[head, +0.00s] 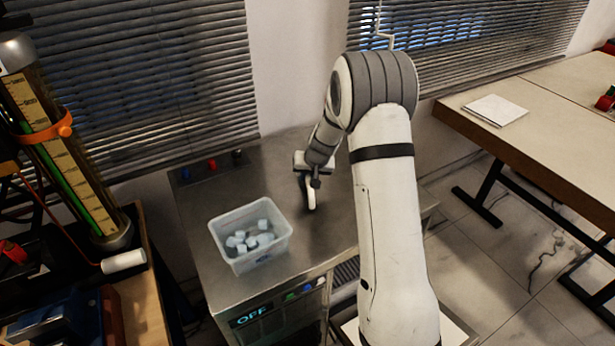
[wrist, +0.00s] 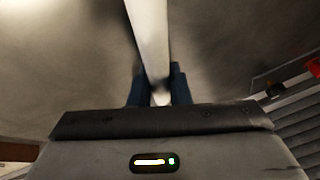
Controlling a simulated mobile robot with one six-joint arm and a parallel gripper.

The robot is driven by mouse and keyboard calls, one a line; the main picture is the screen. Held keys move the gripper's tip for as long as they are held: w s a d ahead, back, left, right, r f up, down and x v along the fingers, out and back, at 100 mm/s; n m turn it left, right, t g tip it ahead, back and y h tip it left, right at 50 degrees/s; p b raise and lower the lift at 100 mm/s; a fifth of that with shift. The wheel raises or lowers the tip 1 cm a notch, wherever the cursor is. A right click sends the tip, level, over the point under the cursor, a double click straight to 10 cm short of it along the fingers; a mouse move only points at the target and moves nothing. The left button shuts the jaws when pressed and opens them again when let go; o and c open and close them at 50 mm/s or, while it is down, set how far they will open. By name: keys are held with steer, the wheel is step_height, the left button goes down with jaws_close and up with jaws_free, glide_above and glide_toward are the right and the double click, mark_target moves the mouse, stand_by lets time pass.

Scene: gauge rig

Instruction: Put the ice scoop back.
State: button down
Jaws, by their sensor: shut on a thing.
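My gripper (head: 313,183) is over the metal counter, to the right of the ice tub. In the wrist view its dark fingers (wrist: 158,90) are shut on a long pale piece, the ice scoop (wrist: 148,35), which runs up out of the picture. In the head view the ice scoop (head: 311,195) shows as a small whitish shape hanging under the gripper. Its bowl cannot be made out, and I cannot tell whether it touches the counter. The clear plastic tub (head: 229,256) holds several pale ice cubes (head: 250,238).
The metal counter (head: 205,285) has a lit "OFF" display (head: 252,318) on its front and small coloured knobs (head: 212,165) at the back. A gauge column (head: 60,150) stands at left. A table with papers (head: 495,110) is at right. Counter around the tub is clear.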

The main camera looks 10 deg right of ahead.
step_height(320, 180, up, 9)
steer(key=shift+r, duration=0.15)
steer(key=shift+s+d+r, duration=0.15)
steer(key=shift+s+d, duration=0.05)
steer(key=shift+s, duration=0.15)
steer(key=s+d+f+n+g+y+p, duration=0.1)
steer(key=s+d+n+y, duration=0.1)
steer(key=s+n, duration=0.35)
steer(key=shift+m, duration=0.45)
steer(key=shift+s+d+f+b, duration=0.15)
steer(key=shift+f+b, duration=0.3)
steer(key=shift+f, duration=0.75)
steer(key=shift+s+a+f+b, duration=0.1)
steer(key=shift+s+f+b, duration=0.3)
steer(key=shift+f, duration=0.8)
steer(key=shift+s+d+f+b, duration=0.1)
steer(key=shift+f+b, duration=0.45)
steer(key=shift+f, duration=0.65)
steer(key=shift+f+b, duration=0.75)
steer(key=shift+b, duration=0.2)
steer(key=c, duration=1.3)
jaws_free()
steer(key=shift+r, duration=0.15)
